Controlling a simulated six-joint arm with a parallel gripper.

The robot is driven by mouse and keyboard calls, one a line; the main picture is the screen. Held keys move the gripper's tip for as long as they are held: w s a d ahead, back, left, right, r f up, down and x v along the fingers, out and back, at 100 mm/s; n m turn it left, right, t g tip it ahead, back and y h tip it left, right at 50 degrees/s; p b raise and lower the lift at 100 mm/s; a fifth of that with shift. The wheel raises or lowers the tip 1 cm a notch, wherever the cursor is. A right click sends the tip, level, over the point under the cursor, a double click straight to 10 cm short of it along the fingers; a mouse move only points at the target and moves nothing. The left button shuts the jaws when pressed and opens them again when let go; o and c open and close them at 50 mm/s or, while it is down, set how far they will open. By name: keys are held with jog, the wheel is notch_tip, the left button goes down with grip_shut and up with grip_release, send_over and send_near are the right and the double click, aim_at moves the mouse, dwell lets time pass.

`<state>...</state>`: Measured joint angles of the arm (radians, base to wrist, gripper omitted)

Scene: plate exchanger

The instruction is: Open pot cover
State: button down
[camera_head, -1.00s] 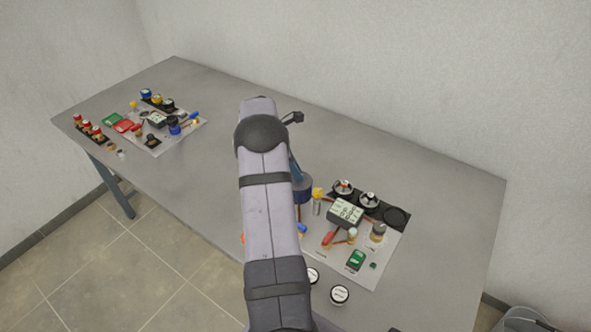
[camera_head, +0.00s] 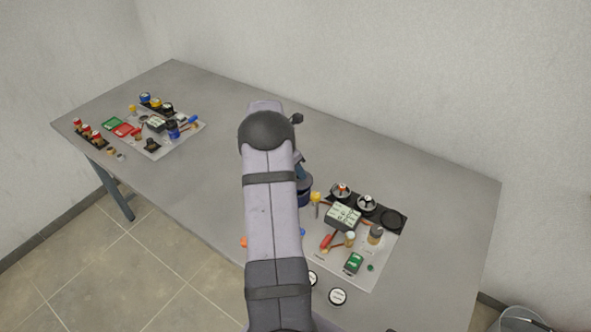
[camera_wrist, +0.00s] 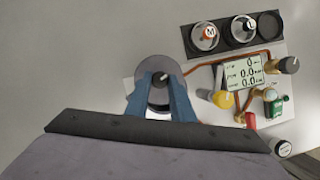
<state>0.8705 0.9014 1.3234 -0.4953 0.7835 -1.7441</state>
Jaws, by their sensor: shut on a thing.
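A round grey pot cover (camera_wrist: 153,96) with a small black knob is in the wrist view, over the corner of a pale board. My gripper (camera_wrist: 162,79) has its blue fingers shut on the knob of this cover. I cannot tell whether the cover rests on a pot or is raised, as the fingers and wrist hide its lower side.
Two round lidded pots (camera_wrist: 205,36) (camera_wrist: 243,29) stand in a black rack beside an empty round slot. A meter (camera_wrist: 244,74), yellow knob (camera_wrist: 222,99) and red-brown pipes lie close to the right. A second board with parts (camera_head: 158,130) is at the far left. The table's middle is clear.

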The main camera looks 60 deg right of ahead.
jog(key=n+p, duration=0.1)
jog(key=d+n+t+p, duration=0.1)
jog(key=n+p, duration=0.1)
jog(key=shift+w+d+r+n, duration=0.3)
jog(key=shift+w+r+n, duration=0.05)
jog(key=shift+n, duration=0.05)
jog(key=n+p, duration=0.1)
jog(key=t+p, duration=0.1)
jog(key=shift+w+d+n+p, duration=0.3)
jog(key=shift+n, duration=0.1)
jog(key=shift+w+d+f+n+t+p, duration=0.15)
jog(key=shift+w+d+n+t+p, duration=0.2)
jog(key=shift+n+p, duration=0.45)
jog(key=shift+w+d+f+n+t+p, duration=0.15)
jog(key=shift+w+n+t+p, duration=0.3)
jog(key=shift+n, duration=0.55)
jog(key=c, duration=1.5)
grip_release()
jog(key=shift+c, duration=0.2)
jog(key=shift+s+r, duration=0.1)
jog(key=b+v, duration=0.3)
jog(key=v, duration=0.4)
